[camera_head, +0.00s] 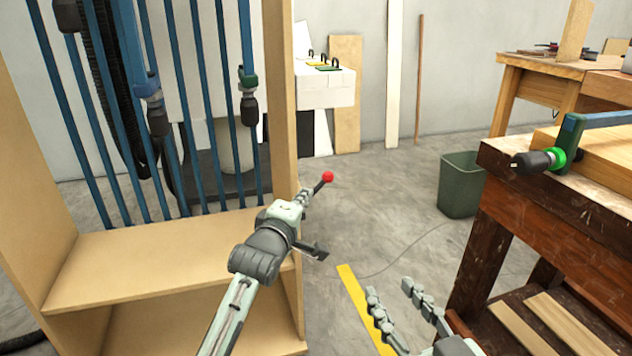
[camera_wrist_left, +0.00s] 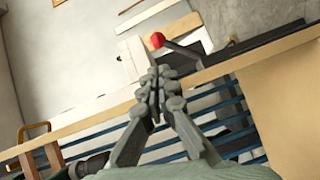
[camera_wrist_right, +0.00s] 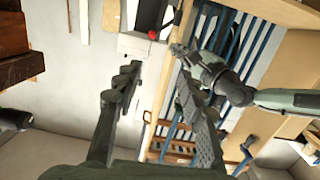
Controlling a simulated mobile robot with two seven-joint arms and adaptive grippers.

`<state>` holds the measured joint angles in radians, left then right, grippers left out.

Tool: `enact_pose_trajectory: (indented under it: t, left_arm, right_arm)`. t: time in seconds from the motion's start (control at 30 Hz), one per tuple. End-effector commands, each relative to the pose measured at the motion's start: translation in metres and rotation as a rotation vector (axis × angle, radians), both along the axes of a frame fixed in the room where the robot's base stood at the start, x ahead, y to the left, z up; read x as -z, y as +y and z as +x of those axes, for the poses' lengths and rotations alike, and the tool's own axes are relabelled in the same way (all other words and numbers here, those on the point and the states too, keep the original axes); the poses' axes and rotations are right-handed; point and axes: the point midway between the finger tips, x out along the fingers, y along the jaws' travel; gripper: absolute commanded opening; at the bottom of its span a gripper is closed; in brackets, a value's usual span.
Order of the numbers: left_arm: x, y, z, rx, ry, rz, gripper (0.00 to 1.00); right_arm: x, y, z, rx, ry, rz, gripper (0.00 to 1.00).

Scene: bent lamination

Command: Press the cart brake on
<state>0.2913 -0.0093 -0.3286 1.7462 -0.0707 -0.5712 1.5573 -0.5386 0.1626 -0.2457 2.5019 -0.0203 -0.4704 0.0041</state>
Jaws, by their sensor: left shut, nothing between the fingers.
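The brake lever is a dark bar with a red ball knob (camera_head: 327,177), sticking out beside the front post of a wooden cart (camera_head: 160,255). The knob also shows in the left wrist view (camera_wrist_left: 157,40) and in the right wrist view (camera_wrist_right: 152,33). My left gripper (camera_head: 304,196) is shut and empty, its fingertips close to the lever just below the knob. I cannot tell whether they touch it. In the left wrist view the knob lies just beyond the closed fingertips (camera_wrist_left: 155,82). My right gripper (camera_head: 391,290) is open and empty, low over the floor, apart from the lever.
Blue clamp bars (camera_head: 195,110) stand in the cart at left. A workbench (camera_head: 560,220) with a clamp (camera_head: 540,160) is at right, a green bin (camera_head: 461,185) beside it. A yellow strip (camera_head: 355,300) marks the floor. The floor between cart and workbench is mostly clear.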

Motion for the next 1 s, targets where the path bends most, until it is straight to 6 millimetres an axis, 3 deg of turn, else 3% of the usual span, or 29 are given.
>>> enact_pose_trajectory:
  t: [0.3, 0.5, 1.0]
  left_arm:
    - [0.006, -0.015, 0.055, 0.001, -0.004, 0.002, 0.0]
    - [0.008, -0.022, 0.079, 0.0, -0.004, 0.002, 0.0]
    - [0.009, -0.024, 0.086, 0.001, -0.002, 0.001, 0.0]
  right_arm:
    - [-0.041, 0.018, -0.004, -0.038, -0.19, 0.093, 0.4]
    - [-0.064, 0.025, -0.01, -0.055, -0.288, 0.143, 0.4]
    - [-0.073, 0.027, -0.013, -0.06, -0.32, 0.159, 0.4]
